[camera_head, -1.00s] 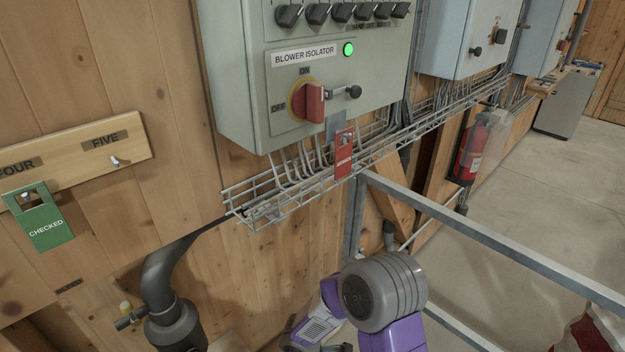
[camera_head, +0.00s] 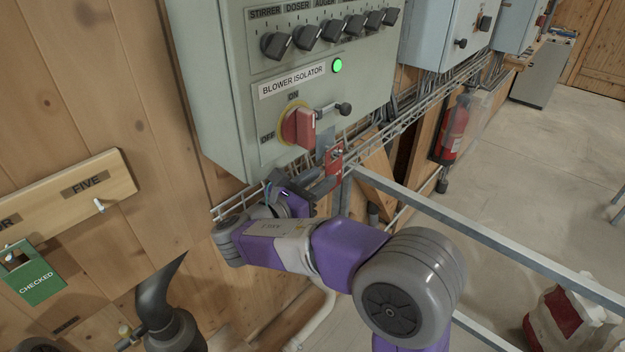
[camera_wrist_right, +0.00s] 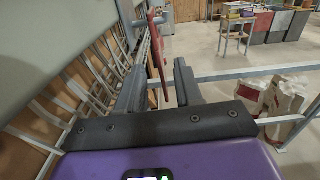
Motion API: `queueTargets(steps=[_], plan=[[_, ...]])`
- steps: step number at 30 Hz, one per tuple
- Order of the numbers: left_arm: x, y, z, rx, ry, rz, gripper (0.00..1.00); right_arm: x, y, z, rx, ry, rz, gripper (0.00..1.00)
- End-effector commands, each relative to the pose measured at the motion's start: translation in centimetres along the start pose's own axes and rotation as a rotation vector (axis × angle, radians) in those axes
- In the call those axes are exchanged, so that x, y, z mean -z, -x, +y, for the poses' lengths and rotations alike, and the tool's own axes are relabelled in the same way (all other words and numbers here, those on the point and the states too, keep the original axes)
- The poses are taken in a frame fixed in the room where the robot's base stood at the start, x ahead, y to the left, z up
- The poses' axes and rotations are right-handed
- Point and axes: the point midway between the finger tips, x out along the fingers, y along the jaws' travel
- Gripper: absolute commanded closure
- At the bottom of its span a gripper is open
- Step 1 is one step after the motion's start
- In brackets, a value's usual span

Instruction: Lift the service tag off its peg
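The red service tag (camera_head: 334,162) hangs from its peg on a metal plate below the blower isolator switch. My right gripper (camera_head: 322,174) is raised to the tag from below. In the right wrist view the tag (camera_wrist_right: 158,50) shows nearly edge-on, between and beyond the two dark fingers of my right gripper (camera_wrist_right: 159,78). The fingers are apart, with gaps beside the tag. The tag's lower part is partly hidden in the head view. My left gripper is not in view.
The grey isolator box (camera_head: 230,110) with a red rotary switch (camera_head: 300,127) stands just above. A wire cable tray (camera_head: 405,122) and a metal rail (camera_head: 450,228) run close by. A green "CHECKED" tag (camera_head: 34,276) hangs on a wooden peg board (camera_head: 125,178) at left.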

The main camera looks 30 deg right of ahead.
Motion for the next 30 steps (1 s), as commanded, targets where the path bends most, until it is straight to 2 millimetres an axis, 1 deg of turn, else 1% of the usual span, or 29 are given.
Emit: queueTargets(steps=[1, 6, 9, 12, 16, 23, 24, 26, 30], plan=[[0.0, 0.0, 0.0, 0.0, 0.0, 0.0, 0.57, 0.1, -0.8, -0.1, 0.005, 0.0, 0.001, 0.65], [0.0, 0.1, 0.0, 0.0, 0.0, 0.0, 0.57, 0.1, -3.5, -0.1, 0.005, 0.0, 0.003, 0.65], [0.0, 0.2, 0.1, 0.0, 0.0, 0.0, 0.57, 0.1, -4.9, -0.1, 0.004, -0.001, 0.002, 0.65], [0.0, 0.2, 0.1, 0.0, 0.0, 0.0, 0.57, 0.1, -5.8, -0.1, 0.003, 0.0, 0.004, 0.65], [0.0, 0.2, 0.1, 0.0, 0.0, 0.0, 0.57, 0.2, -6.4, 0.0, 0.0, 0.0, 0.004, 0.65], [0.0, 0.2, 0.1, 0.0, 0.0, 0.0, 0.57, 0.2, -6.4, 0.0, -0.001, 0.0, 0.004, 0.65], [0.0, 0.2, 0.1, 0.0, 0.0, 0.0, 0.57, 0.2, -6.4, 0.0, 0.0, 0.0, 0.004, 0.68], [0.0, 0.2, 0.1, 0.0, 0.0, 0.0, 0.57, 0.2, -6.4, 0.0, 0.0, 0.0, 0.004, 0.77], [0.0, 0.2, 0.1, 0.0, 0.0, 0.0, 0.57, 0.2, -6.4, 0.0, 0.0, 0.0, 0.004, 0.99]])
